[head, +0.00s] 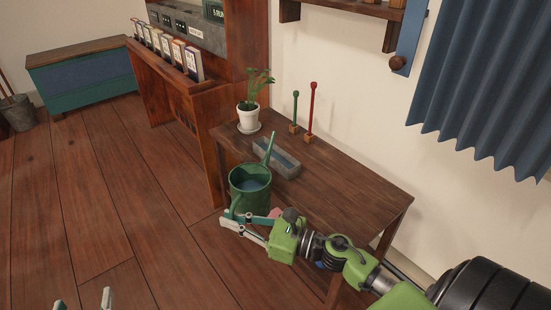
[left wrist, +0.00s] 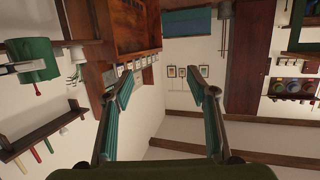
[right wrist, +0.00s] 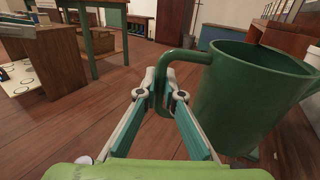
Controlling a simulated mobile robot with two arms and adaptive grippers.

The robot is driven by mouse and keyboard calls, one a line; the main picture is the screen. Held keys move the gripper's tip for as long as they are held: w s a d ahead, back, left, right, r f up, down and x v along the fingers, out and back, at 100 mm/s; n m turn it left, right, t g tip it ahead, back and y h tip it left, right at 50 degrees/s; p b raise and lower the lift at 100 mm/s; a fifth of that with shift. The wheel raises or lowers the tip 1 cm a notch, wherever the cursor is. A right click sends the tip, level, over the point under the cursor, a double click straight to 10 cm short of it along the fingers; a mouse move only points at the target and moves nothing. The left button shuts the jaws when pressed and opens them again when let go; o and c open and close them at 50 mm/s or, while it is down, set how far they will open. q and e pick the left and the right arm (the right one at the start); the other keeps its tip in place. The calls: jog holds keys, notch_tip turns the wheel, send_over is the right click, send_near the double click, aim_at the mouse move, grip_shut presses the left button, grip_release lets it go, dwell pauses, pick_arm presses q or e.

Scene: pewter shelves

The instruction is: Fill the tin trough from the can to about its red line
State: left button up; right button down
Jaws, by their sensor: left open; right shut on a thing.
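The green can (head: 248,202) is upright by the table's left front edge, bluish inside, with its spout rising toward the tin trough (head: 288,167). My right gripper (head: 243,222) is shut on the can's handle, which shows between its fingers in the right wrist view (right wrist: 183,56).
On the wooden table (head: 345,190) stand a potted plant (head: 248,118), a green peg (head: 294,112) and a red peg (head: 311,110) behind the trough. The table's right part is clear. A wooden cabinet (head: 195,150) stands at its left. The floor to the left is free.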

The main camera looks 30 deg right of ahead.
jog(key=shift+r+p, duration=0.35)
jog(key=shift+r, duration=0.3)
pick_arm(q)
jog(key=s+a+f+g+y, duration=0.1)
jog(key=s+f+g, duration=0.2)
jog(key=f, duration=0.3)
jog(key=shift+s+a, duration=0.25)
jog(key=shift+a, duration=0.15)
pick_arm(e)
jog(key=shift+r, duration=0.3)
pick_arm(q)
jog(key=shift+f, duration=0.1)
pick_arm(e)
jog(key=shift+a+r, duration=0.1)
